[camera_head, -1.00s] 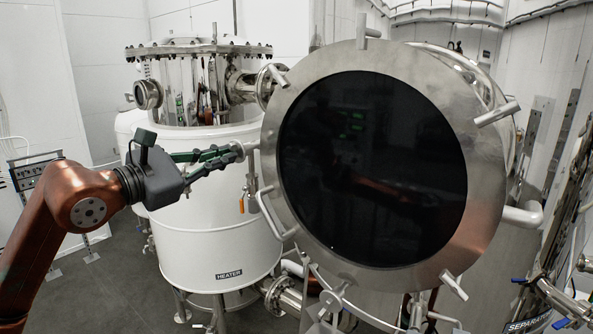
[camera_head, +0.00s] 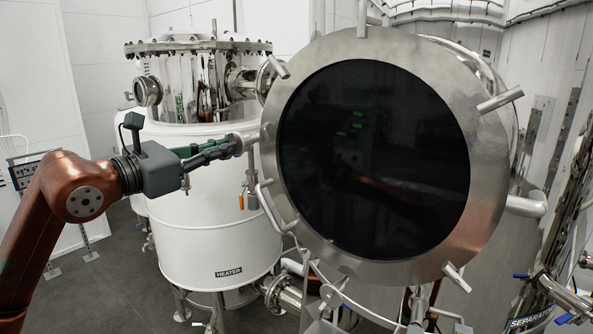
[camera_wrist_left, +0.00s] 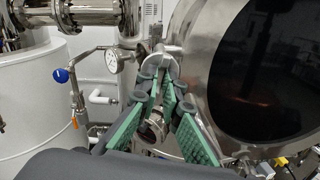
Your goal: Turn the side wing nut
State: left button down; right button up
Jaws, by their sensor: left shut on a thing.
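The side wing nut (camera_head: 249,141) is a small metal piece at the left rim of the big round door (camera_head: 270,165). In the left wrist view the wing nut (camera_wrist_left: 159,55) shows at the fingertips, partly covered by them. My left gripper (camera_head: 236,146) comes in from the left, with green-padded fingers pointing at the door rim. It is shut on the wing nut; the left wrist view shows its fingertips (camera_wrist_left: 162,76) converging there. The exact contact is hard to see. My right gripper is not in view.
Metal T-bars (camera_head: 500,102) stick out around the door rim, and a bent handle (camera_head: 272,209) sits just below the wing nut. The white heater tank (camera_head: 215,240) stands close behind the gripper. A gauge (camera_wrist_left: 112,60) and pipes are left of the fingers.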

pick_arm(q)
jog(key=shift+n+b, duration=0.45)
jog(key=shift+n, duration=0.75)
jog(key=shift+n+b, duration=0.4)
jog(key=shift+n, duration=0.7)
jog(key=shift+n, duration=0.7)
jog(key=c, duration=2)
grip_release()
